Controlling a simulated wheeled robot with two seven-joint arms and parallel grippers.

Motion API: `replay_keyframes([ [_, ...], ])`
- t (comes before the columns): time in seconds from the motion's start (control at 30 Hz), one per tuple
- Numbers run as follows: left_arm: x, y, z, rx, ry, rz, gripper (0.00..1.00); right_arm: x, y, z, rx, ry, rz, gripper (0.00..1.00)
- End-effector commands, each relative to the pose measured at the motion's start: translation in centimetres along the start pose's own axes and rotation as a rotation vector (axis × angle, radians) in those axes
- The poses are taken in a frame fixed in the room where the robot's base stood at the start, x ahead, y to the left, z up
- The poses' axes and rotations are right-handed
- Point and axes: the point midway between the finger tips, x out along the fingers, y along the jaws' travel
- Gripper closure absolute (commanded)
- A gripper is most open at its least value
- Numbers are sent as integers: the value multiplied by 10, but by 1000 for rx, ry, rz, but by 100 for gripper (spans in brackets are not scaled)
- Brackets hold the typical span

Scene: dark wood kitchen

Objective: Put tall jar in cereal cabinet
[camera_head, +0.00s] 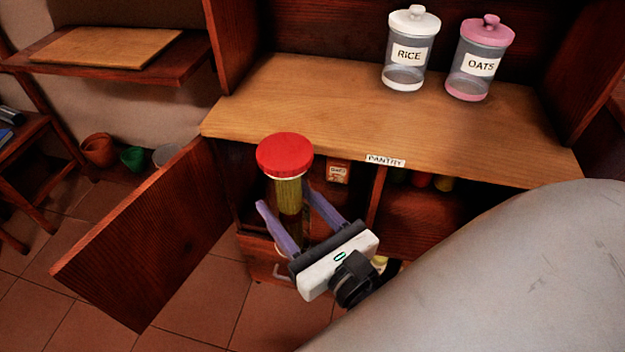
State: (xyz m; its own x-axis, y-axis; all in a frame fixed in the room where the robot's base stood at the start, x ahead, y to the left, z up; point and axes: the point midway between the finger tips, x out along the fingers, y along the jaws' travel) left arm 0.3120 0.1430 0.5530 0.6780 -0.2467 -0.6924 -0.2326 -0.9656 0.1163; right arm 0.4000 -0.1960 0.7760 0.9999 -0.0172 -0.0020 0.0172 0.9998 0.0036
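The tall jar (289,194) has a red lid (285,153) and yellowish contents. It stands roughly upright in front of the left cabinet opening, its lid overlapping the counter's front edge. My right gripper (287,198) comes from the lower right, with its two purple fingers on either side of the jar body, and appears shut on it. The jar's lower end is partly hidden by the gripper. The cabinet's left compartment (335,196) is open and holds a small orange-brown box (337,171). My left gripper is not in view.
The open cabinet door (145,238) swings out to the left of the jar. Rice (404,75) and oats (478,84) jars stand on the counter (300,100), which bears a pantry label (385,160). My grey arm covers the lower right. Pots (97,150) stand at far left.

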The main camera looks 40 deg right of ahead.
Motion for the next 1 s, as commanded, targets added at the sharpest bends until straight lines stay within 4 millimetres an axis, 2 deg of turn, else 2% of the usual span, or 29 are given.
replay_keyframes([
  [0.03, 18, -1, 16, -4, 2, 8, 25, 5, 2, -34, 0, -4, -5, 73],
  [0.1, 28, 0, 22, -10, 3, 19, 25, 11, 4, -59, 0, -5, -10, 73],
  [0.23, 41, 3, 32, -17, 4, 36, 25, 20, 10, -98, 0, -5, -15, 73],
  [0.4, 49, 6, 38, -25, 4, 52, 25, 29, 15, -127, 0, -7, -17, 73],
  [0.57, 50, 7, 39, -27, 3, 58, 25, 34, 15, -135, -1, -8, -18, 73],
  [0.67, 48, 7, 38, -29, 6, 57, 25, 42, 6, -134, -4, -9, -18, 73],
  [1.0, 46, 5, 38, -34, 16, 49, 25, 96, -55, -133, -7, -10, -18, 73],
])
